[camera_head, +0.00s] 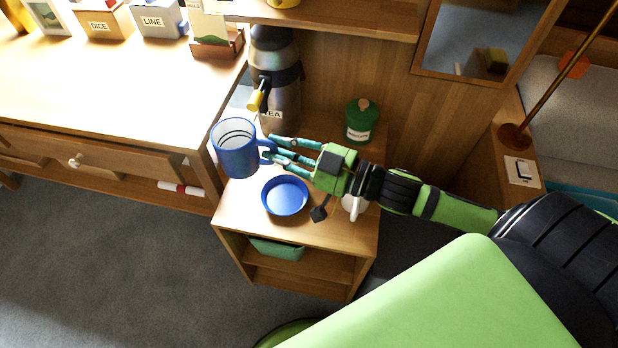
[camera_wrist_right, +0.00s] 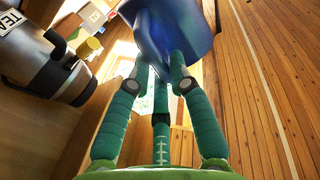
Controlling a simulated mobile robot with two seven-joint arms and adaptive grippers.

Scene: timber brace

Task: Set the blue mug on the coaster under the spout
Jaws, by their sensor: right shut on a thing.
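The blue mug (camera_head: 236,152) is upright in the head view, its handle toward my right gripper (camera_head: 272,152). The gripper is shut on the mug at its handle side. In the wrist view the mug (camera_wrist_right: 165,30) fills the top middle between the fingers (camera_wrist_right: 160,75). The dark grey tea urn (camera_head: 283,75) has a yellow-tipped spout (camera_head: 256,98), which appears behind the mug in the head view. The urn (camera_wrist_right: 45,72) also shows at the left of the wrist view. I cannot make out a coaster under the spout. My left gripper is not in view.
A shallow blue dish (camera_head: 285,196) sits on the small wooden stand (camera_head: 237,212). A green canister (camera_head: 361,122) stands right of the urn. A white item (camera_head: 354,206) is partly hidden by my wrist. The desk (camera_head: 120,85) with boxes is at left.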

